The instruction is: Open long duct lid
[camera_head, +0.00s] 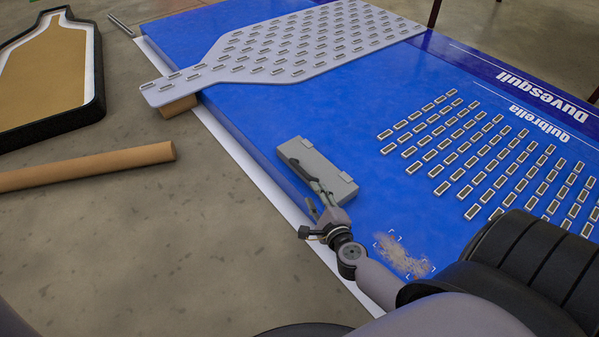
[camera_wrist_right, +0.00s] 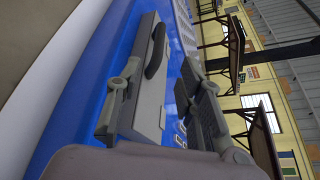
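A long grey duct box with a flat lid (camera_head: 317,163) lies on the blue panel near its left edge. Its lid looks closed. A dark handle shows on it in the right wrist view (camera_wrist_right: 156,50). My right gripper (camera_head: 314,196) is at the near left side of the box, and its arm hides part of it. In the right wrist view its fingers (camera_wrist_right: 160,72) are spread apart, with the grey box showing between them. I cannot tell whether a finger touches the box. My left gripper is not in view.
The blue panel (camera_head: 230,110) carries several rows of small LED modules at right and a grey bottle-shaped plate (camera_head: 215,72) at the back. A black-rimmed bottle-shaped frame (camera_head: 95,100) and a cardboard tube (camera_head: 90,167) are at left.

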